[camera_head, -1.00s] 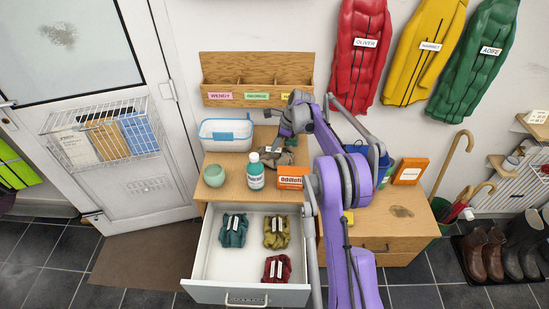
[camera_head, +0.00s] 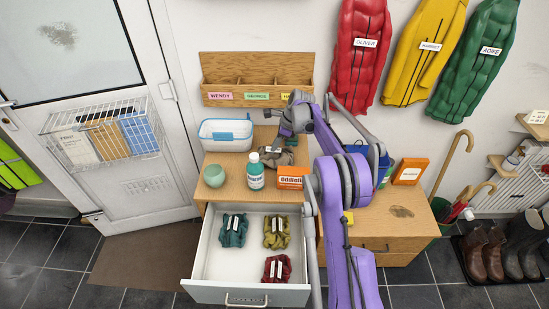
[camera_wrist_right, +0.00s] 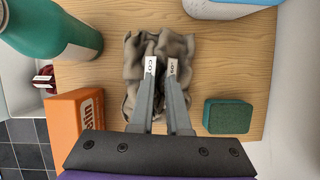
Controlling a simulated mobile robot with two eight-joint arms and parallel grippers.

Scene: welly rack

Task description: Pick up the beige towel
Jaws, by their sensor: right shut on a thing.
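The beige towel (camera_head: 274,158) lies bunched on the wooden cabinet top, behind the teal bottle, partly hidden by my right gripper in the head view. In the right wrist view the crumpled towel (camera_wrist_right: 133,62) lies under the fingers. My right gripper (camera_wrist_right: 161,68) reaches down with its two fingers close together, shut on the towel's folds. The towel still appears to rest on the wood. My left gripper is in neither view.
Close around the towel stand a teal bottle (camera_head: 256,176), an orange box (camera_head: 291,178), a green sponge (camera_wrist_right: 228,116) and a white-and-blue tub (camera_head: 226,143). A green bowl (camera_head: 214,176) stands at left. An open drawer (camera_head: 208,268) with several folded bundles juts out in front.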

